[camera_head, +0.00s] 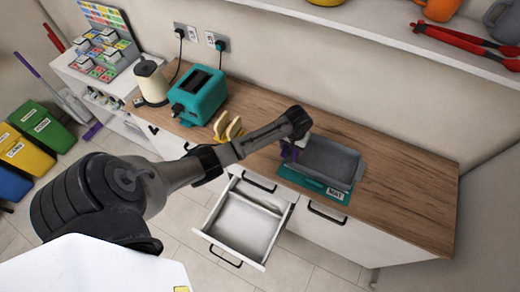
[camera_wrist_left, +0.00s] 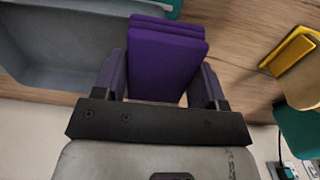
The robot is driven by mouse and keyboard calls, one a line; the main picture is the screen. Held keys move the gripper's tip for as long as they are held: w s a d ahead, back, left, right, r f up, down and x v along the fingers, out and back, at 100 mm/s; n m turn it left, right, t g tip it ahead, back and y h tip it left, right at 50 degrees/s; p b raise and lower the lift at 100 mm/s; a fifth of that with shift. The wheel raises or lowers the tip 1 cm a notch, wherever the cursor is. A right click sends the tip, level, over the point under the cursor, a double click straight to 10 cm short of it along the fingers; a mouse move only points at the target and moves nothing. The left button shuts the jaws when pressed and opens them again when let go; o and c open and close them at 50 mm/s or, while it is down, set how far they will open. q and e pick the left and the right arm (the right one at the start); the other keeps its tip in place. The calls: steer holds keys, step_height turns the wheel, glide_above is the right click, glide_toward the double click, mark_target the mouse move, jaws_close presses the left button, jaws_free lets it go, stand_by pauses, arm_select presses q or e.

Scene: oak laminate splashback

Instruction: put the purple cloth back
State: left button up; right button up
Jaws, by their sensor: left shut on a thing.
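The purple cloth (camera_wrist_left: 165,55) is a folded block between the two fingers of my left gripper (camera_wrist_left: 158,85) in the left wrist view. The gripper is shut on it. In the head view my left gripper (camera_head: 291,152) is over the worktop at the left edge of a grey bin, and only a sliver of purple shows there. The fingers and wrist hide most of the cloth in that view. My right gripper is not in view.
The grey bin (camera_head: 330,157) stands on a teal tray (camera_head: 312,184) with a white label. A drawer (camera_head: 243,222) below is open and looks empty. A yellow rack (camera_head: 228,128), teal toaster (camera_head: 199,95) and kettle (camera_head: 151,82) stand to the left. The worktop's right end is clear.

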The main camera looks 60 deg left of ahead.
arm_select(q)
steer(key=shift+s+a+r+b, duration=0.1)
steer(key=shift+s+a+b, duration=0.1)
steer(key=shift+s, duration=0.25)
steer(key=shift+s+a+r+b, duration=0.1)
steer(key=shift+s+a, duration=0.05)
steer(key=shift+s, duration=0.3)
steer(key=shift+s+a, duration=0.25)
steer(key=shift+s, duration=0.05)
steer(key=s+a+f, duration=0.1)
steer(key=a+f, duration=0.1)
steer(key=a, duration=0.1)
steer(key=s+a+f, duration=0.1)
steer(key=a+f, duration=0.1)
steer(key=a, duration=0.2)
steer(key=s+a+f, duration=0.1)
steer(key=a+f, duration=0.1)
steer(key=a, duration=0.1)
steer(key=shift+s+a+f+b, duration=0.3)
steer(key=shift+s, duration=0.05)
steer(key=shift+f, duration=2.05)
steer(key=shift+a, duration=0.1)
steer(key=shift+f+b, duration=0.2)
steer(key=shift+b, duration=0.1)
steer(key=o, duration=0.9)
steer(key=shift+c, duration=0.2)
